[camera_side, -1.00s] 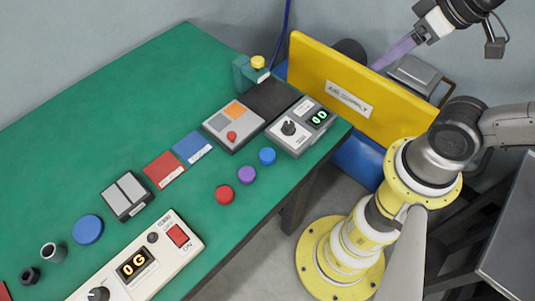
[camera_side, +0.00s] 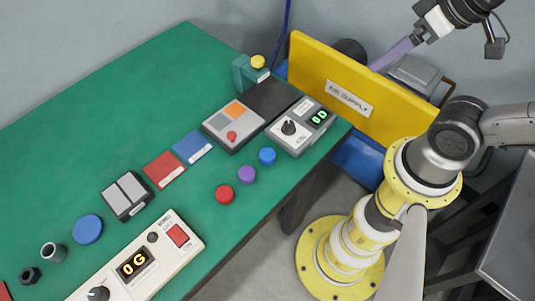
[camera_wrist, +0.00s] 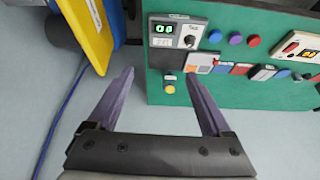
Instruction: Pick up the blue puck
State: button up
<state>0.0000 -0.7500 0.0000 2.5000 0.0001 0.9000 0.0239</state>
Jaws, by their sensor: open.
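The blue puck (camera_side: 267,156) is a small round piece standing on the green table near its right edge. It ends a short row with a purple puck (camera_side: 247,174) and a red puck (camera_side: 224,195). It also shows in the wrist view (camera_wrist: 215,36), far beyond my fingers. My gripper (camera_side: 378,66) is high at the upper right, above the yellow panel and well away from the puck. In the wrist view its two purple fingers (camera_wrist: 160,76) stand wide apart with nothing between them.
A yellow air supply panel (camera_side: 345,90) stands between my gripper and the table. A grey box with a knob and display (camera_side: 298,128) sits close behind the blue puck. A larger flat blue disc (camera_side: 87,229) lies at the left. The table's back left is clear.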

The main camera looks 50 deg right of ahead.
jog(key=m, duration=0.3)
jog(key=m+g, duration=0.6)
jog(key=m, duration=0.9)
send_over(267, 154)
notch_tip(267, 154, down, 12)
jog(key=f, duration=0.8)
jog(key=shift+s+d, duration=0.1)
jog(key=shift+s, duration=0.3)
jog(key=shift+w+f, duration=0.2)
jog(key=shift+f, duration=1.3)
jog(key=shift+w+f, duration=0.15)
jog(key=shift+f, duration=1.3)
